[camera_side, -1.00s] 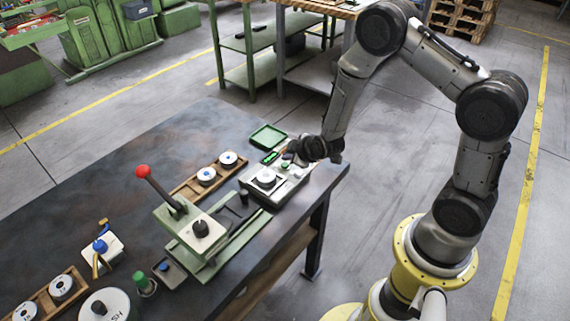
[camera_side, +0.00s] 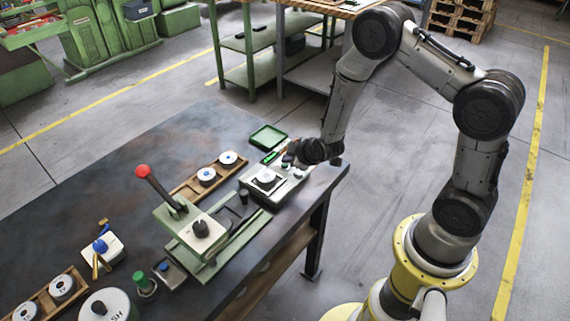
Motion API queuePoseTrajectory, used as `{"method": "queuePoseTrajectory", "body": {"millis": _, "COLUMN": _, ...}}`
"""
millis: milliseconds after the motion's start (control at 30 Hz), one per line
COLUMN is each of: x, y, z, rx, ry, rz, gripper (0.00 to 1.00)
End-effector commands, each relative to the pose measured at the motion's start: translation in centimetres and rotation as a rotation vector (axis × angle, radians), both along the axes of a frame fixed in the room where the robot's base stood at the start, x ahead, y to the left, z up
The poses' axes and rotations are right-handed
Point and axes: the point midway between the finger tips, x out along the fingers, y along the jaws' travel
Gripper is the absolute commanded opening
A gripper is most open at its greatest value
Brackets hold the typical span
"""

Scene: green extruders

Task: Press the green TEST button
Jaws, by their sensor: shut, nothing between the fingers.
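The test device (camera_side: 256,192) is a pale box near the right end of the dark table, with a round white-and-black piece (camera_side: 266,178) on top and a small lit green display (camera_side: 270,157) at its back. My gripper (camera_side: 288,161) is shut and empty, low over the back right part of the device. The green TEST button is hidden behind the gripper's fingertips. I cannot tell whether the fingertips touch or press it.
A green tray (camera_side: 267,137) lies behind the device. A wooden rack (camera_side: 190,187) with two round pieces stands to the left. A hand press with a red knob (camera_side: 143,171) stands in front left. The table's right edge is close to my gripper.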

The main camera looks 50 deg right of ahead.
Motion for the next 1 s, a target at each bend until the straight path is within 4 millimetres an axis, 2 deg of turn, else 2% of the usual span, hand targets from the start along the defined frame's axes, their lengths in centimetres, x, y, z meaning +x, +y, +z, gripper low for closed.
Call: {"method": "queuePoseTrajectory", "body": {"millis": 1000, "x": 0.0, "y": -0.01, "z": -0.78, "rx": 0.0, "ry": 0.0, "rz": 0.0, "gripper": 0.0}}
